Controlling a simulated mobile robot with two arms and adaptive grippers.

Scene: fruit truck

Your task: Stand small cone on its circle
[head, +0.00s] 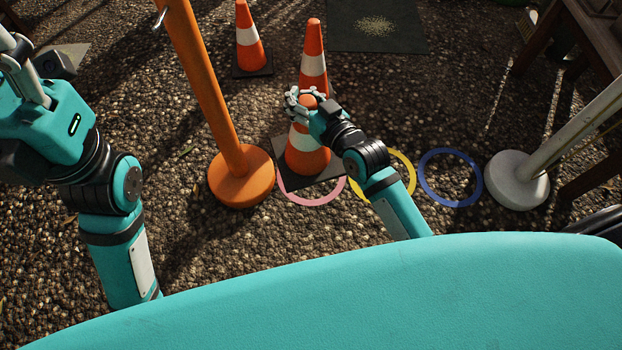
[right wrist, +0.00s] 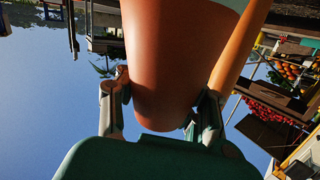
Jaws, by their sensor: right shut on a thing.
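The small cone (head: 305,159), orange with a white band and a dark square base, stands upright in the head view. My right gripper (head: 307,98) is shut on it near its tip. The right wrist view shows its rounded orange end (right wrist: 165,100) between the two fingers (right wrist: 158,112). The base overlaps the pink circle (head: 313,201), whose near rim shows below it; I cannot tell whether the base touches the ground. My left gripper (head: 22,62) is at the left edge, partly cut off, its jaws unclear.
A second cone (head: 313,42) stands right behind, partly hidden. A third cone (head: 250,55) is further back left. An orange post (head: 240,188) stands close left of the held cone. Yellow (head: 408,172) and blue (head: 450,202) circles lie empty to the right, before a white post base (head: 512,190).

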